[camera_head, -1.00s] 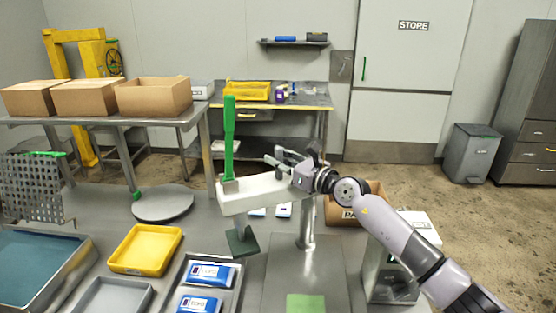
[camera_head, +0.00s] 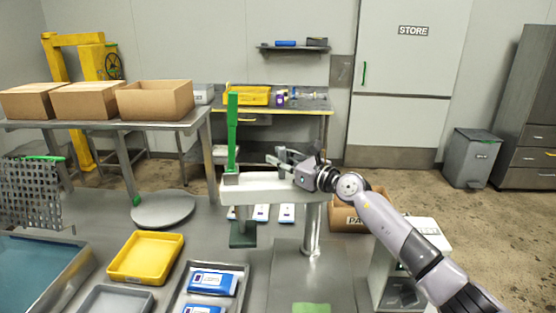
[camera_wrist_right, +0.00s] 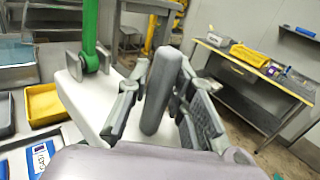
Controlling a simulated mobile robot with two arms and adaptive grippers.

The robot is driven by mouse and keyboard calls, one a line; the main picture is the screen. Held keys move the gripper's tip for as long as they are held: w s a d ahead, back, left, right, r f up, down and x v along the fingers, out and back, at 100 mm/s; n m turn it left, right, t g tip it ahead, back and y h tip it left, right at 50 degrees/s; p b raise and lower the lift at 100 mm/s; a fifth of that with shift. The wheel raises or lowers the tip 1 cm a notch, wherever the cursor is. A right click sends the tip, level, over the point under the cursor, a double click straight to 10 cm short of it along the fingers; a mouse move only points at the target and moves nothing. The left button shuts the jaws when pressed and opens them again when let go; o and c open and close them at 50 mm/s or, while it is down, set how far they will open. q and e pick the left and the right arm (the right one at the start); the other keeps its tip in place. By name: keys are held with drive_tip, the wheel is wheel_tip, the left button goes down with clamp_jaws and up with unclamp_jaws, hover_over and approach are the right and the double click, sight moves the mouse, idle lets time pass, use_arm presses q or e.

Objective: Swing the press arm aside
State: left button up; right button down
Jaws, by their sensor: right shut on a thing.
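The press arm (camera_head: 262,187) is a white beam on a grey post (camera_head: 312,235), reaching left from it. A green lever (camera_head: 232,130) stands upright at its left end, and a dark green press plate (camera_head: 243,238) hangs below. In the right wrist view the beam (camera_wrist_right: 85,105) runs beneath my gripper. My right gripper (camera_head: 284,160) is at the top of the beam near the post. In the right wrist view its fingers (camera_wrist_right: 158,100) are around an upright grey peg (camera_wrist_right: 160,85) on the beam. My left gripper is not in view.
A green pad (camera_head: 311,308) lies on the base plate below the post. A yellow tray (camera_head: 146,258), a grey tray with blue pouches (camera_head: 212,284) and a round grey disc (camera_head: 162,208) are at the left. A cardboard box (camera_head: 347,219) stands behind the post.

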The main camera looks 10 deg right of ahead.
drive_tip(key=shift+w+d+r, duration=0.15)
drive_tip(key=shift+d+r, duration=0.05)
drive_tip(key=shift+d, duration=0.2)
drive_tip(key=c, duration=1.8)
unclamp_jaws()
drive_tip(key=shift+o, duration=1.4)
drive_tip(key=shift+d+f, duration=0.15)
drive_tip(key=shift+d, duration=0.05)
drive_tip(key=shift+a, duration=0.15)
drive_tip(key=v, duration=1.2)
